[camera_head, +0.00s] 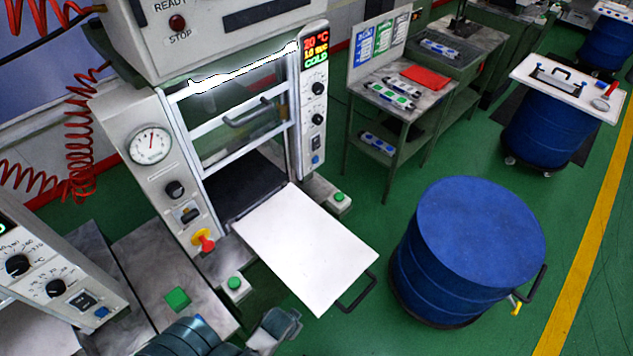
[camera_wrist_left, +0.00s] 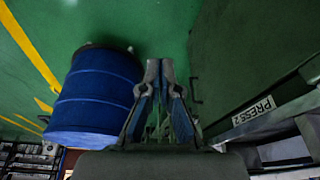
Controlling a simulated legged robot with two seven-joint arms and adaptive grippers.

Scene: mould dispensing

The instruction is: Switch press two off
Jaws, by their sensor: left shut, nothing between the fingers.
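A press (camera_head: 195,130) stands at the middle left with a lit display (camera_head: 316,50) reading about 70 °C and COLD. Its left panel has a gauge (camera_head: 150,144), a black knob (camera_head: 174,189), a small switch (camera_head: 187,215) and a red knob on yellow (camera_head: 203,241). Its right column has two knobs and a small switch (camera_head: 316,142) above a blue button; the switch positions are too small to tell. In the wrist view a label (camera_wrist_left: 253,110) reads PRESS 2. My left gripper (camera_wrist_left: 160,68) is shut and empty, apart from the press; the head view shows it (camera_head: 275,327) at the bottom.
A white plate (camera_head: 305,245) with a black handle extends from the press. A blue drum (camera_head: 480,225) stands to its right. Another press's control panel (camera_head: 50,270) is at lower left. A green button (camera_head: 234,283) sits below the plate's left side. Green floor is open between drum and tables.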

